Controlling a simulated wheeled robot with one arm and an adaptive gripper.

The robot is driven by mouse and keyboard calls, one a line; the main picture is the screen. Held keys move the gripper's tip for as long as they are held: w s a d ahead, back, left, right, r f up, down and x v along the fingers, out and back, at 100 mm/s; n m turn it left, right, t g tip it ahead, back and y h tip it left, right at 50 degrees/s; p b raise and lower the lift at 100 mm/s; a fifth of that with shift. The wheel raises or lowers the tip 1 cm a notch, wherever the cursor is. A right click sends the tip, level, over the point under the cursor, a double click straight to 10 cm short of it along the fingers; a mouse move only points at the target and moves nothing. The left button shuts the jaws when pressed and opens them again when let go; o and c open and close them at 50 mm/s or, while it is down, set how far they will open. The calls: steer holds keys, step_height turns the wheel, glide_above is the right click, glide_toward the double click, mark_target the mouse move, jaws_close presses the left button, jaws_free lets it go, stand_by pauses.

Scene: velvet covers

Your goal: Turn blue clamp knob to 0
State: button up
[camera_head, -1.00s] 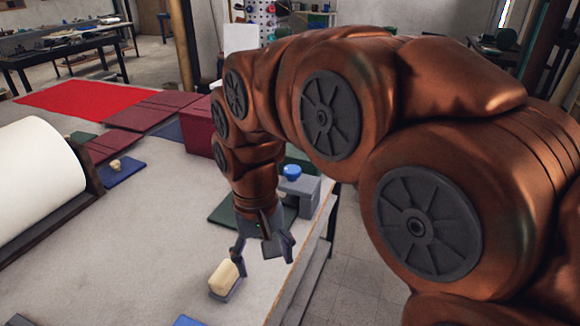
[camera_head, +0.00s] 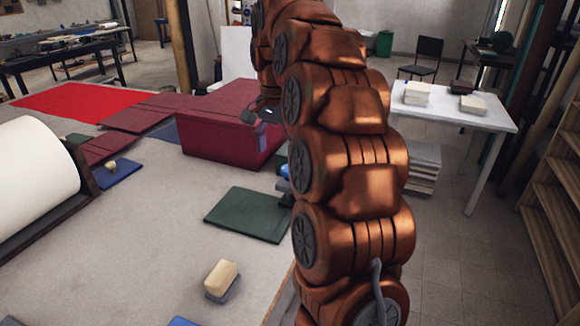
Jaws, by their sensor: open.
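The blue clamp knob (camera_head: 284,171) shows only as a small blue sliver at the left edge of my arm, near the right side of the table. The arm hides most of it, so its dial setting cannot be read. My gripper (camera_head: 260,112) is up and farther back than the knob, in front of the dark red box in the picture. It is small and dark, open, with nothing seen in it, and apart from the knob.
A dark red box (camera_head: 215,135) stands behind the clamp. A green board (camera_head: 245,215) lies to its left. A cream block on a grey base (camera_head: 221,279) sits near the front. A white roll (camera_head: 35,185) lies at left. The table's middle is clear.

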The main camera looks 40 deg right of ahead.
steer(key=d, duration=0.1)
steer(key=w+d+m, duration=0.1)
steer(key=d, duration=0.1)
steer(key=w+d+m, duration=0.1)
steer(key=d, duration=0.1)
steer(key=shift+f+p, duration=0.6)
steer(key=shift+f, duration=3.25)
steer(key=c, duration=1.2)
steer(key=shift+o, duration=0.2)
